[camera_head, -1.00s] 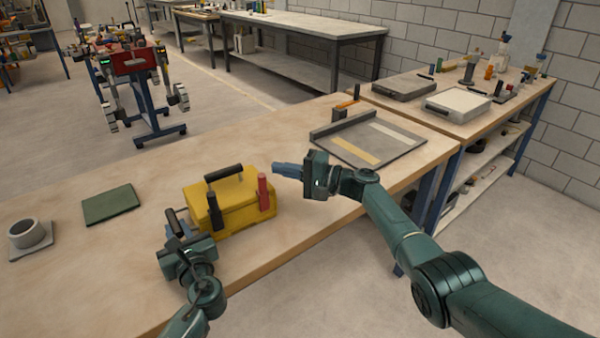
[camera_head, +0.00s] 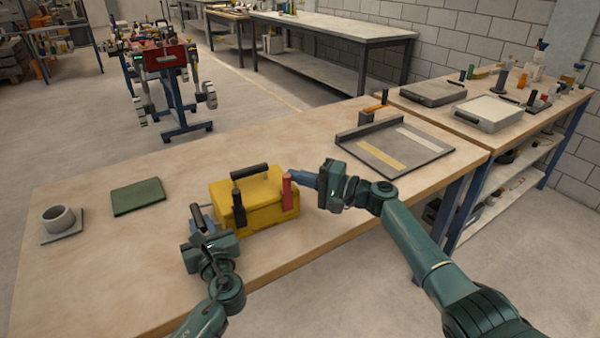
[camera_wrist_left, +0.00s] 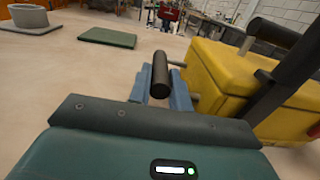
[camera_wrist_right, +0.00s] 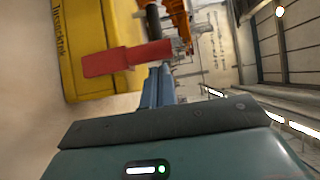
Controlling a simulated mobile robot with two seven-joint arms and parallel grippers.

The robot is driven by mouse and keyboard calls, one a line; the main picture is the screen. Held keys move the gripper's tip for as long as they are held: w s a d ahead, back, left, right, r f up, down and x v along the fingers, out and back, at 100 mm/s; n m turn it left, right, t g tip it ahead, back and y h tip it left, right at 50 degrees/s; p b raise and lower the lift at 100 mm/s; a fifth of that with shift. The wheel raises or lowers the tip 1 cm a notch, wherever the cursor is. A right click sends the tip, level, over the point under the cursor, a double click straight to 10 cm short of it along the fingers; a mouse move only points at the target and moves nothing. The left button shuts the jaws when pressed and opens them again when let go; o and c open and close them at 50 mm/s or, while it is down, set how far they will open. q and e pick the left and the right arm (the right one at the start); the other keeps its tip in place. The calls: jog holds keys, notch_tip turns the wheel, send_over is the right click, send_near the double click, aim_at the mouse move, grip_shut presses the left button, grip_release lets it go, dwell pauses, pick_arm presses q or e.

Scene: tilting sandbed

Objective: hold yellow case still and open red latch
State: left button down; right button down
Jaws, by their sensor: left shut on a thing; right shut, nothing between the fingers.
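The yellow case (camera_head: 265,210) stands upright on the wooden bench, with a black top handle (camera_head: 249,171). On its front are a dark latch (camera_head: 238,205) and the red latch (camera_head: 287,192), which stands upright. My left gripper (camera_head: 199,216) is shut on the black side handle (camera_wrist_left: 160,75) at the case's left end. My right gripper (camera_head: 293,177) is shut and empty, its blue fingertips close by the upper part of the red latch. In the right wrist view the red latch (camera_wrist_right: 125,58) lies just beyond the fingertips; I cannot tell whether they touch.
A green mat (camera_head: 138,196) and a grey cup on a plate (camera_head: 60,221) lie left of the case. A grey tray (camera_head: 395,146) sits at the bench's right end. A side bench (camera_head: 520,104) with flat boxes adjoins it. Bench between mat and case is clear.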

jog(key=shift+s+a, duration=0.1)
jog(key=shift+s, duration=0.2)
jog(key=shift+s+y, duration=0.25)
jog(key=shift+y, duration=0.05)
dwell(0.4)
